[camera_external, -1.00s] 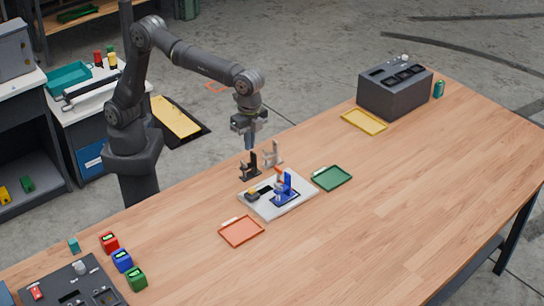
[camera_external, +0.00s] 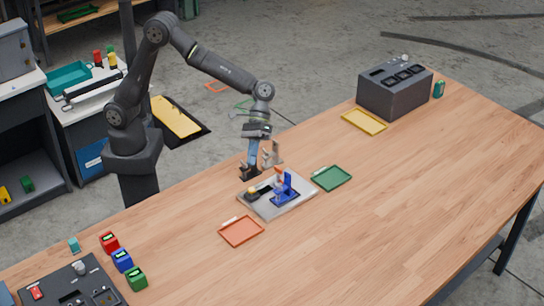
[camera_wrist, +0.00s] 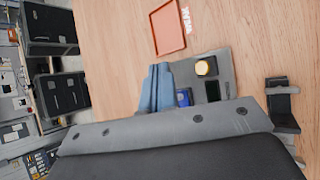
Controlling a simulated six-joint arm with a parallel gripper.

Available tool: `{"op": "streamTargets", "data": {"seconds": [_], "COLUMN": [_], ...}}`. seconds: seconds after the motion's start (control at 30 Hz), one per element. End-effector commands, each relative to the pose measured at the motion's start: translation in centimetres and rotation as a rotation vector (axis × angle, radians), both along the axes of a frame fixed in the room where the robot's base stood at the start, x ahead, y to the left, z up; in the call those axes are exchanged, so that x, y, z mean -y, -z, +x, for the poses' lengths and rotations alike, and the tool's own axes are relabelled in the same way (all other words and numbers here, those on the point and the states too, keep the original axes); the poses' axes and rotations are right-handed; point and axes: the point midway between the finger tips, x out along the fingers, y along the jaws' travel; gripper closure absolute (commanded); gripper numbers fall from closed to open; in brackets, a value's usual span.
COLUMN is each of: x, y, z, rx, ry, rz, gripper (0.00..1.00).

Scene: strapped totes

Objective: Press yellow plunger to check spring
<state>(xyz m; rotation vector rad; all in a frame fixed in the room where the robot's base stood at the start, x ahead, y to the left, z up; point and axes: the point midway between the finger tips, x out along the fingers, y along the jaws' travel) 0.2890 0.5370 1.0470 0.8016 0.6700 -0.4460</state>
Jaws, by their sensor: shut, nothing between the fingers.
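The yellow plunger (camera_external: 252,190) is a small round cap on a dark block at the left side of a pale plate (camera_external: 279,209). In the wrist view the yellow plunger (camera_wrist: 206,68) shows from above, just right of my fingertips. A blue stand (camera_external: 288,183) with an orange part on top sits on the same plate. My gripper (camera_external: 252,164) is tilted, above and behind the plate, close to the black bracket. In the wrist view my gripper's bluish fingers (camera_wrist: 158,70) are together and empty. They look apart from the plunger; the exact height gap is unclear.
An orange tray (camera_external: 241,231) lies in front-left and a green tray (camera_external: 331,178) to the right. The table's right and front areas are clear.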

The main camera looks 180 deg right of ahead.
Motion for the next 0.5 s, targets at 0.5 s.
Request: {"op": "streamTargets", "data": {"seconds": [0.5], "x": [0.0], "y": [2.6], "z": [0.0], "rx": [-0.002], "ry": [0.004], "rz": [0.001], "gripper": [1.00]}}
